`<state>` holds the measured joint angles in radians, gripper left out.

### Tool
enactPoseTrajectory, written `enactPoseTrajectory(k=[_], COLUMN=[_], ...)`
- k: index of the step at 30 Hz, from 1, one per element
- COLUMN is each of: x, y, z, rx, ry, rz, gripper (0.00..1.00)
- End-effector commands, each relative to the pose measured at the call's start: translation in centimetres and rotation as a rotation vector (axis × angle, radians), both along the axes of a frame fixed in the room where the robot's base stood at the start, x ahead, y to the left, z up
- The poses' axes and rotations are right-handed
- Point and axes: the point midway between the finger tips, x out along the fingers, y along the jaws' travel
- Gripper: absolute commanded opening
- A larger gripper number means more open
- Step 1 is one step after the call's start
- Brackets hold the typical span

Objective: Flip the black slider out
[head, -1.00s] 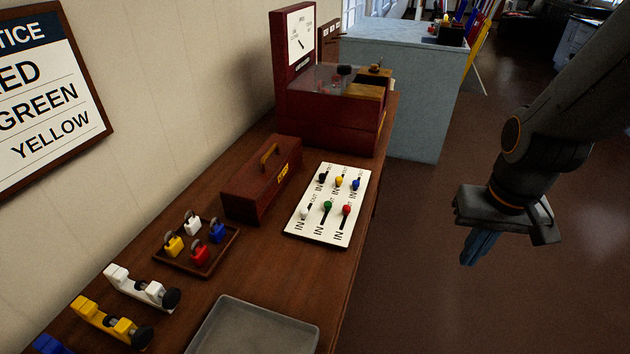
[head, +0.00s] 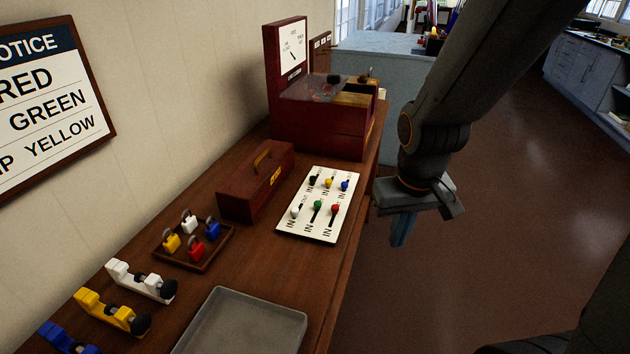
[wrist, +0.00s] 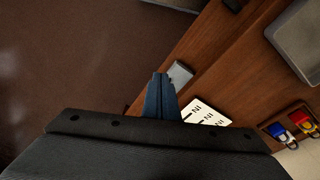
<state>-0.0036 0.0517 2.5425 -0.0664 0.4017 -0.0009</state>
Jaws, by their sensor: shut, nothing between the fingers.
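The black slider (head: 313,179) is a small dark knob at the far left of the back row on the white slider panel (head: 290,229). Yellow and blue knobs stand beside it in that row, with white, green and red knobs in the front row. My gripper (head: 399,240) is shut and empty, to the right of the panel, beyond the bench's right edge and over the floor. In the wrist view the blue fingers (wrist: 161,98) are together, and part of the panel (wrist: 203,110) shows beside them. The black slider does not show in the wrist view.
A dark red toolbox (head: 235,200) stands left of the panel. A red cabinet with a dial (head: 315,137) stands behind it. A tray of padlocks (head: 190,260), clamp-like pieces (head: 150,283) and a grey tray (head: 245,325) lie nearer. Open floor lies right of the bench (head: 335,270).

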Motion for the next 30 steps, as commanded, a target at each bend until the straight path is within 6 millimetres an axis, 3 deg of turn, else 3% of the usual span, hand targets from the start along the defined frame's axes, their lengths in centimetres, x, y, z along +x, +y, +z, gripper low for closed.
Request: enactPoseTrajectory(k=[2,6,9,13,18,21,30], x=[2.4,9.0,13.8,17.9,19.9,20.1,20.2], y=[-0.5,-0.5,1.1,4.6,8.7,10.1,10.7], z=[0.2,0.9,1.4,1.5,1.2,0.9,0.9], rx=[-0.043,-0.135,-0.172,-0.178,-0.142,-0.122,-0.112], ry=[-0.050,-0.193,-0.305,-0.422,-0.513,-0.539,-0.551], rz=[0.089,0.358,0.588,0.870,1.140,1.224,1.267], gripper=[0.00,0.00,0.00,0.00,0.00,0.00,0.00])
